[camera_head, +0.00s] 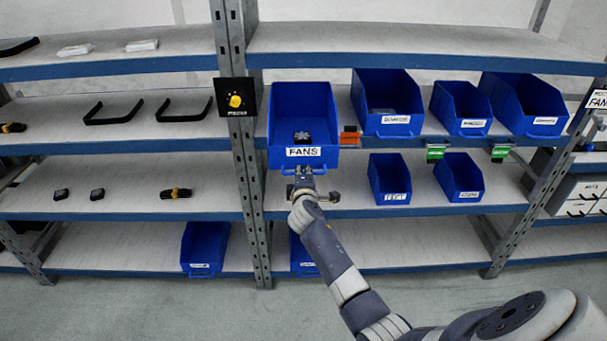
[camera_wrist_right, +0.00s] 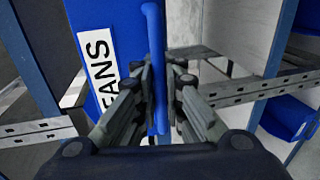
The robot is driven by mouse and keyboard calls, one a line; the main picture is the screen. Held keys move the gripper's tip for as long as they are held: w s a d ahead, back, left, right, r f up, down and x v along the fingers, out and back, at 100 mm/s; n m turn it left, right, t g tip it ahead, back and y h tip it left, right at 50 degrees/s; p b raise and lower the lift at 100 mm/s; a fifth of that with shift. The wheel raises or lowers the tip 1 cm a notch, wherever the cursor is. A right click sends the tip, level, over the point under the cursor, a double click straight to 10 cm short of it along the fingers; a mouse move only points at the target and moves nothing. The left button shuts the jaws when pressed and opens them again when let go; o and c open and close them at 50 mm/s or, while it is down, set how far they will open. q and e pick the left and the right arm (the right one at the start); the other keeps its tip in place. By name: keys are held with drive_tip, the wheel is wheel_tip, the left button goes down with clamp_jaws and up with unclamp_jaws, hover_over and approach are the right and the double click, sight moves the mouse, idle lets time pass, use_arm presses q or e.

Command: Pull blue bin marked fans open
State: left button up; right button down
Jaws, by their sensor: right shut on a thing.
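The blue bin marked FANS (camera_head: 302,105) sits on the middle shelf, jutting out past the shelf's front edge. A small dark part (camera_head: 302,137) lies inside it. My right gripper (camera_head: 303,176) is at the bin's front, just below the white FANS label (camera_head: 303,152). In the right wrist view the right gripper (camera_wrist_right: 158,85) is shut on the bin's blue handle (camera_wrist_right: 155,55), with a finger on each side of it. The FANS label (camera_wrist_right: 98,68) shows there beside the handle. My left gripper is not in view.
A metal post (camera_head: 240,140) with a yellow-knobbed black box (camera_head: 236,98) stands close left of the bin. An orange piece (camera_head: 349,136) and another blue bin (camera_head: 387,102) are to its right. A lower shelf (camera_head: 345,195) runs beneath the gripper. Grey floor in front is clear.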

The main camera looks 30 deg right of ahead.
drive_tip(key=shift+w+r, duration=0.1)
drive_tip(key=c, duration=2)
unclamp_jaws()
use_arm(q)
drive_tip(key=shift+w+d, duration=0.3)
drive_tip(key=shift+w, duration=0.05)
use_arm(e)
drive_tip(key=v, duration=1.2)
